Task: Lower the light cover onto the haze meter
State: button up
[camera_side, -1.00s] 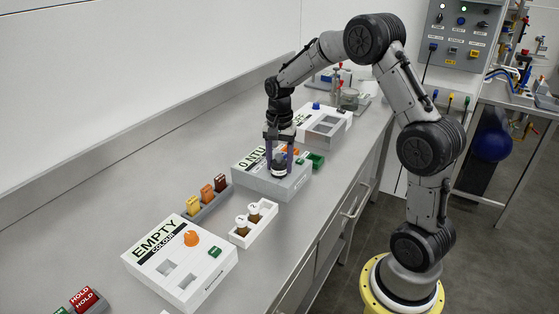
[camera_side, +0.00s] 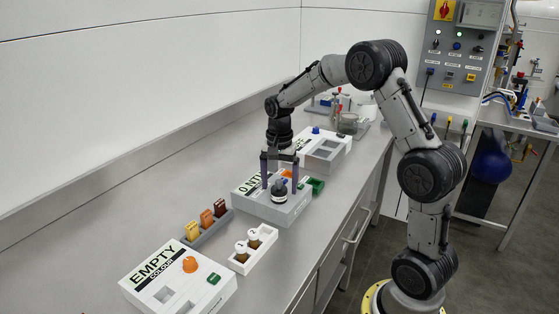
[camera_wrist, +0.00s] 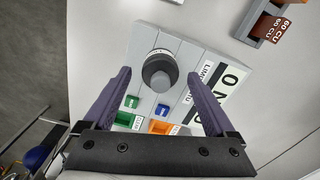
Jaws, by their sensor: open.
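The haze meter (camera_side: 258,206) is a grey box on the bench with a label reading "0 NTU". It also shows in the wrist view (camera_wrist: 145,35). The light cover (camera_side: 279,194), a dark round cap with a knob and a pale band, sits upright on the meter's top. In the wrist view the light cover (camera_wrist: 160,70) looks seated there; whether it is fully down I cannot tell. My gripper (camera_side: 280,186) points down over the meter, open. Its two purple fingers stand on either side of the cover, with visible gaps in the wrist view (camera_wrist: 158,75).
The meter has an orange knob (camera_wrist: 167,127) and green and blue buttons near my fingers. A white vial rack (camera_side: 253,250), coloured blocks in a grey holder (camera_side: 207,224) and the "EMPTY" colour box (camera_side: 178,280) stand nearer the camera. Another white instrument (camera_side: 325,146) stands behind.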

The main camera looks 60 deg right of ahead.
notch_tip(320, 180, up, 12)
dwell(0.4)
jog(key=s+a+r+n+t, duration=0.3)
jog(key=s+a+r+n, duration=0.1)
jog(key=s+a+r, duration=0.65)
jog(key=s+a+f+n+t, duration=0.1)
jog(key=s+a+f+n, duration=0.1)
jog(key=s+f+n, duration=0.3)
jog(key=s+a+f+n+t, duration=0.1)
jog(key=s+a+f+n, duration=0.2)
jog(key=s+f+n, duration=0.2)
jog(key=shift+s+a+f+n+t, duration=0.3)
jog(key=shift+s+n, duration=0.2)
jog(key=shift+s, duration=0.7)
